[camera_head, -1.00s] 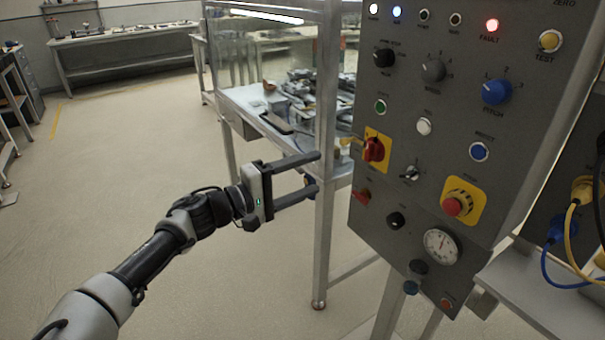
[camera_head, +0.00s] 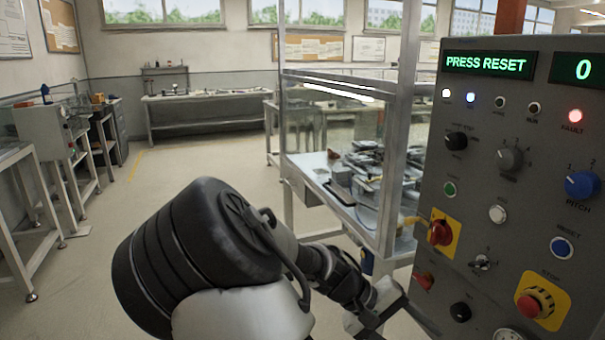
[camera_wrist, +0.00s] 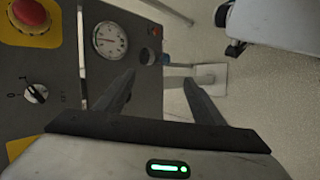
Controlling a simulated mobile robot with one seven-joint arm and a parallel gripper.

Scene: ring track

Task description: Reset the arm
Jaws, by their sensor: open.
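My arm (camera_head: 205,260) is bent close to the head camera, its far end low in the picture beside the control panel. My gripper (camera_wrist: 160,78) shows in the wrist view with its two dark fingers apart and nothing between them. In the head view the fingertips cannot be made out. The grey control panel (camera_head: 515,170) stands at the right. Its green display (camera_head: 487,63) reads PRESS RESET and a second display (camera_head: 582,69) reads 0. The blue RESET button (camera_head: 562,247) is on the panel's right side. The FAULT lamp (camera_head: 575,116) glows red.
A red stop button (camera_head: 535,303) sits on a yellow plate below RESET. A red switch (camera_head: 440,232) is on the panel's left edge. A metal-framed glass enclosure (camera_head: 395,130) stands left of the panel. The gauge (camera_wrist: 109,38) lies near the fingers in the wrist view.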

